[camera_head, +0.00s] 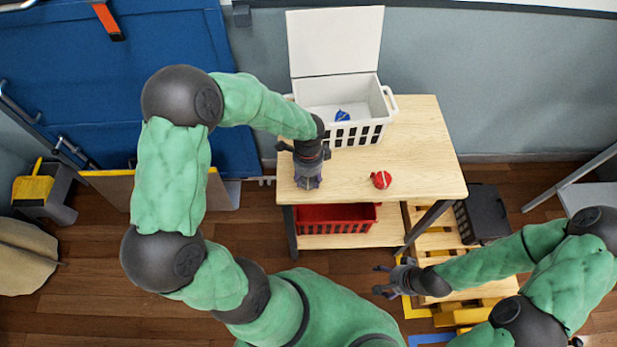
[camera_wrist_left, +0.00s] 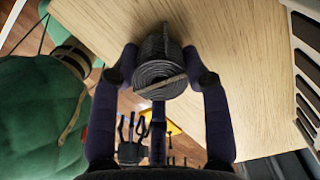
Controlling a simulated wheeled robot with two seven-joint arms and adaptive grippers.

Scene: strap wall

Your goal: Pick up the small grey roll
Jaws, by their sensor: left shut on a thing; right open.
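The small grey roll (camera_wrist_left: 158,68) shows in the left wrist view as a dark grey coiled strap between the two fingers. My left gripper (camera_wrist_left: 162,75) is shut on it, with a finger on each side. In the head view my left gripper (camera_head: 308,183) is over the left part of the wooden table, and the roll is mostly hidden by it there. I cannot tell whether the roll touches the table top. My right gripper (camera_head: 384,281) is open and empty, in front of the table and below its top.
A red roll (camera_head: 381,180) lies on the table top (camera_head: 430,150), right of my left gripper. A white open-lidded basket (camera_head: 385,108) at the back holds a blue roll (camera_head: 342,115). A red crate (camera_head: 335,218) stands on the lower shelf. The table's right side is clear.

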